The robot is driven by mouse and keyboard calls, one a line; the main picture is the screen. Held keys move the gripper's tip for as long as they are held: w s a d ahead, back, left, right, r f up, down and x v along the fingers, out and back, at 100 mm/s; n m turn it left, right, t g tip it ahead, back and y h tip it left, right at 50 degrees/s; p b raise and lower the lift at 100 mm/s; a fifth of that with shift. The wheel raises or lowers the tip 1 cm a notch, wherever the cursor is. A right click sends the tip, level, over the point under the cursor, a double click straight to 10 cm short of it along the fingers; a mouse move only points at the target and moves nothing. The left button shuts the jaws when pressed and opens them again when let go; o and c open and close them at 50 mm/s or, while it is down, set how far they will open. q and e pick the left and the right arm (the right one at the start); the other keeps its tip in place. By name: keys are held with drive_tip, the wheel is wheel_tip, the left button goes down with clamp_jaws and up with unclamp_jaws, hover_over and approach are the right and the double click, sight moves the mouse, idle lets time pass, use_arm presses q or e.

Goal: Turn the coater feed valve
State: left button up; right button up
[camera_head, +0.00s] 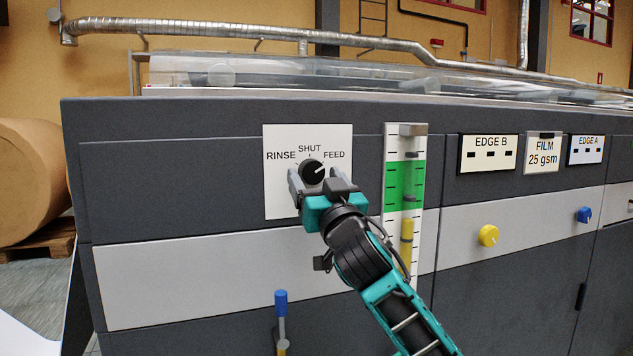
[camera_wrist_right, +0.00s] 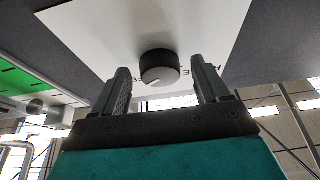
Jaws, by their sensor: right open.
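The coater feed valve is a round black knob (camera_head: 313,171) on a white plate (camera_head: 280,193) marked RINSE, SHUT and FEED. Its white pointer line aims up and right, toward FEED. My right gripper (camera_head: 318,183) is open in front of the plate, just below the knob in the head view. In the right wrist view the knob (camera_wrist_right: 159,66) shows between the two spread fingers (camera_wrist_right: 160,82), with gaps on both sides. I cannot tell whether the fingertips reach past its face. My left gripper is not in view.
A gauge with a green band (camera_head: 404,180) stands right of the plate. A blue-topped lever (camera_head: 281,305) stands below it. A yellow knob (camera_head: 488,236) and a blue knob (camera_head: 584,214) sit farther right. A large brown roll (camera_head: 30,180) stands at the left.

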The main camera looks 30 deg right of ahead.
drive_tip(key=shift+c, duration=0.3)
drive_tip(key=c, duration=1)
